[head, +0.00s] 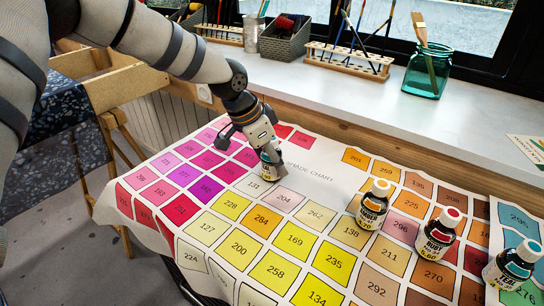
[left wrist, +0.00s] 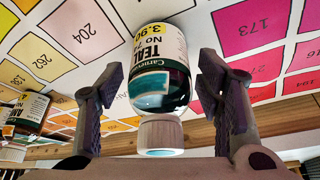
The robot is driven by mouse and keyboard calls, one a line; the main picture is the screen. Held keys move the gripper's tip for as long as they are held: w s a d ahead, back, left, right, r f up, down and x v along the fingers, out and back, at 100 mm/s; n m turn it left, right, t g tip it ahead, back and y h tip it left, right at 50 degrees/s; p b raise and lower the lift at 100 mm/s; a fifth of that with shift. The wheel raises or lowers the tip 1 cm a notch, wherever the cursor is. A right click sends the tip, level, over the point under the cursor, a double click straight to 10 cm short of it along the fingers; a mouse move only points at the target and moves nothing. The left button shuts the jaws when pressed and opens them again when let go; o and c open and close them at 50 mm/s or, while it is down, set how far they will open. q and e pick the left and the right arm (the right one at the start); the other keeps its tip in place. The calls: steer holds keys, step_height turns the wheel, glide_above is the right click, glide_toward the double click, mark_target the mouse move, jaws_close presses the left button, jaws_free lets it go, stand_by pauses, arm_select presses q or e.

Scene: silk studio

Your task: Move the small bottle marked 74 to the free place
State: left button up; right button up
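A small bottle (head: 268,168) with a dark teal body and white label stands on the shade chart (head: 296,135), near square 131. In the left wrist view this bottle (left wrist: 158,50) reads TEAL and 3.90; its number is cut off, so I cannot confirm 74. Its cap is white with a teal top. My left gripper (head: 258,147) is above and around it; in the wrist view its fingers (left wrist: 159,82) are open on either side, with gaps to the bottle. My right gripper is not in view. I cannot tell which spot is the free place.
An amber bottle (head: 371,206), a ruby bottle (head: 440,233) and a larger teal bottle (head: 513,266) stand in a slanting row on the right. Brush racks (head: 349,60), a basket (head: 285,44) and a green glass jar (head: 427,72) stand on the sill behind. Most left squares are clear.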

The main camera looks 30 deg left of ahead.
arm_select(q)
steer(key=shift+r, duration=0.1)
steer(key=p+v, duration=0.2)
steer(key=v, duration=1)
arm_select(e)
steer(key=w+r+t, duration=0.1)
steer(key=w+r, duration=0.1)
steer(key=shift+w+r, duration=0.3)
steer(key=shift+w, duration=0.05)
arm_select(q)
steer(key=shift+r, duration=0.1)
